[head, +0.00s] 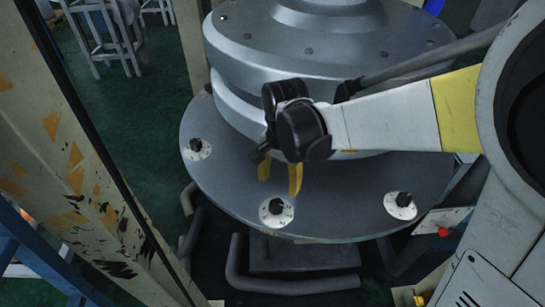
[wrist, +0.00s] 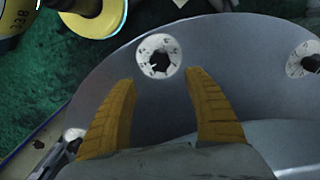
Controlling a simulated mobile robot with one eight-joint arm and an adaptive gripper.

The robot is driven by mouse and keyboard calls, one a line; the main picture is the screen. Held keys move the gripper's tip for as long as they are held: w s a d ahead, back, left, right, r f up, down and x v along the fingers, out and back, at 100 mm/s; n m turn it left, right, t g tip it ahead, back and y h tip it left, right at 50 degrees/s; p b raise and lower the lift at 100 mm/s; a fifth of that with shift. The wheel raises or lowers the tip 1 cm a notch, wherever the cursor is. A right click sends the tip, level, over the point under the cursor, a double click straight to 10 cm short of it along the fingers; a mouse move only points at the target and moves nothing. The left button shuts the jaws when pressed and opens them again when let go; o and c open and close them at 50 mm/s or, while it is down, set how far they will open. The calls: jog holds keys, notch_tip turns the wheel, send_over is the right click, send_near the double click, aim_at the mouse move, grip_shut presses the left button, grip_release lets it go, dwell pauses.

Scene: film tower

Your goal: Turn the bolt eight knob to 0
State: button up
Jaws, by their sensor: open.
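Several black knobs on round white dials sit on the rim of a grey round metal base. In the head view the front dial knob (head: 276,211) is just below my gripper (head: 280,180), whose yellow fingers are open and empty. In the wrist view a dial knob (wrist: 158,57) lies beyond and between the fingertips of my gripper (wrist: 160,80), apart from both. Other knobs show at the left (head: 196,148) and right (head: 400,204) of the base. I cannot read the bolt numbers or exact dial settings, so I cannot tell which is bolt eight.
The stepped grey drum (head: 310,45) rises right behind my gripper. A worn, paint-flecked post (head: 70,150) stands at the left. Dark bent pipes (head: 290,285) run below the base. White stools (head: 105,35) stand on the green floor (head: 150,110) at the back left.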

aim_at(277, 203)
jog(key=f+b, duration=0.3)
jog(key=f, duration=0.7)
jog(key=shift+a+f+b, duration=0.2)
jog(key=shift+b, duration=0.15)
jog(key=c, duration=1.2)
